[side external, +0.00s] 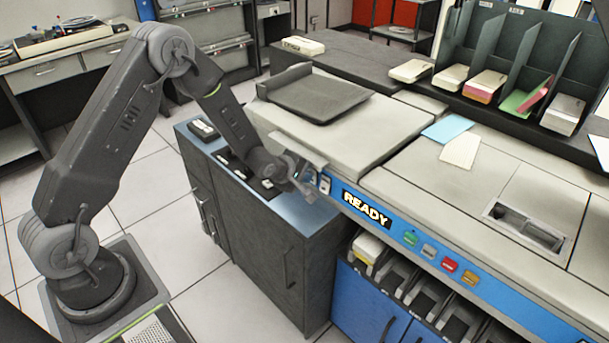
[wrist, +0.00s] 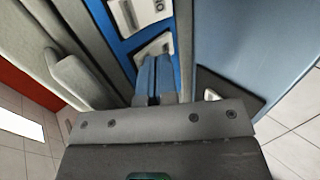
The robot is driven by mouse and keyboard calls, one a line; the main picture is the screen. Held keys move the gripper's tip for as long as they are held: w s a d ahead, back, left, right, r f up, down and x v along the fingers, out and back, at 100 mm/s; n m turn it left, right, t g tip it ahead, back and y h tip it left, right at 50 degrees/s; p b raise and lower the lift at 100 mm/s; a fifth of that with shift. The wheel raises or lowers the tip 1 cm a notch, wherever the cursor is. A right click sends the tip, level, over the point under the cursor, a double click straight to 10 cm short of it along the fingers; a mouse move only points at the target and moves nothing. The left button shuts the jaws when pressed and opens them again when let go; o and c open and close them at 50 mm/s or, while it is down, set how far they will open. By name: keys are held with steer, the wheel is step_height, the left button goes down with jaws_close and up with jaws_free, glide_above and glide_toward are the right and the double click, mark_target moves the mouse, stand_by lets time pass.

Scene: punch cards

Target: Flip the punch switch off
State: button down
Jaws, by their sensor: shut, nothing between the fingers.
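Two pale switch plates sit on the blue front strip of the grey machine. In the side view one plate (side external: 325,184) shows just left of the lit READY sign; my gripper (side external: 306,188) is close beside it and partly hides this end of the strip. In the wrist view my shut blue fingers (wrist: 154,66) are at the lower edge of the nearer switch plate (wrist: 155,46). I cannot tell whether they touch it. The farther switch plate (wrist: 138,12) is at the top edge of the picture. No label tells which is the punch switch, and the lever positions are unclear.
A READY sign (side external: 366,207) and several coloured buttons (side external: 449,265) continue along the strip. A dark cabinet with a blue top (side external: 272,207) stands under my wrist. Card stacks (side external: 567,112) fill the rack at the back right.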

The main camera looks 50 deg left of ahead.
steer(key=shift+w, duration=0.2)
steer(key=shift+w+r, duration=0.15)
steer(key=shift+w, duration=0.15)
steer(key=shift+r, duration=0.15)
steer(key=shift+r, duration=0.7)
